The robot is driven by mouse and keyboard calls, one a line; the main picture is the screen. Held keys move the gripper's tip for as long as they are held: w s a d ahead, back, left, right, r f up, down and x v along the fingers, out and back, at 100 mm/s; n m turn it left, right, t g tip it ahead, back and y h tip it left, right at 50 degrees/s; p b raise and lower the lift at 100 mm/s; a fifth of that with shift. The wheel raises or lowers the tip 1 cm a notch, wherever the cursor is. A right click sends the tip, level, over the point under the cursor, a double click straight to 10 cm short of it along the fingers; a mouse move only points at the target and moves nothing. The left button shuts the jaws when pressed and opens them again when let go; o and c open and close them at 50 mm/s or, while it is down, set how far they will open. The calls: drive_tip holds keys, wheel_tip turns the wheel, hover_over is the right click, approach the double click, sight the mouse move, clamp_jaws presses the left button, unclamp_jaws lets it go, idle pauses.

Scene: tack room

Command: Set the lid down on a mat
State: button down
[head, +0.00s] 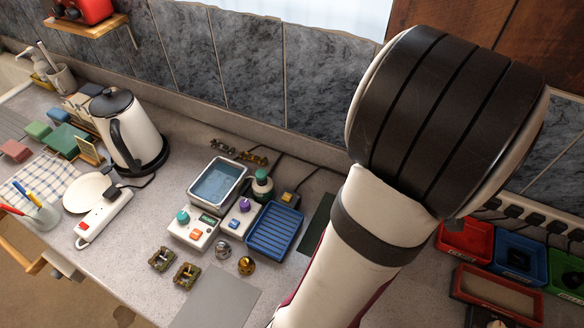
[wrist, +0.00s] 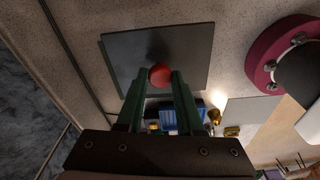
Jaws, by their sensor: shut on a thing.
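My gripper (wrist: 160,80) is shut on the red knob (wrist: 160,74) of a flat grey rectangular lid (wrist: 185,52) in the wrist view. The lid lies over a dark green mat (wrist: 108,70), whose edge shows along the lid's left side. I cannot tell whether the lid touches the mat. In the head view the dark green mat (head: 317,222) shows partly, left of my arm; my gripper and the lid are hidden behind the arm. A light grey mat (head: 214,297) lies bare at the counter's front; it also shows in the wrist view (wrist: 245,122).
An open metal water bath (head: 191,202) stands left of a blue ribbed tray (head: 273,229). Small brass parts (head: 246,265) lie in front of them. Coloured bins (head: 463,242) stand at the right. A white kettle (head: 138,135) and power strip (head: 105,217) are farther left.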

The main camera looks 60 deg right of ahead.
drive_tip(key=shift+w+d+f, duration=0.6)
drive_tip(key=shift+w+f, duration=0.55)
drive_tip(key=shift+f, duration=0.3)
drive_tip(key=shift+w+d+f, duration=0.65)
drive_tip(key=shift+w+f, duration=0.55)
drive_tip(key=shift+f, duration=0.25)
drive_tip(key=shift+w+d+f, duration=0.6)
drive_tip(key=shift+w+f, duration=0.55)
drive_tip(key=shift+f, duration=0.3)
drive_tip(key=c, duration=0.5)
unclamp_jaws()
drive_tip(key=shift+f, duration=0.1)
drive_tip(key=shift+c, duration=0.2)
wheel_tip(320, 180, up, 12)
drive_tip(key=s, duration=0.1)
drive_tip(key=shift+s+a, duration=0.15)
drive_tip(key=shift+s, duration=0.05)
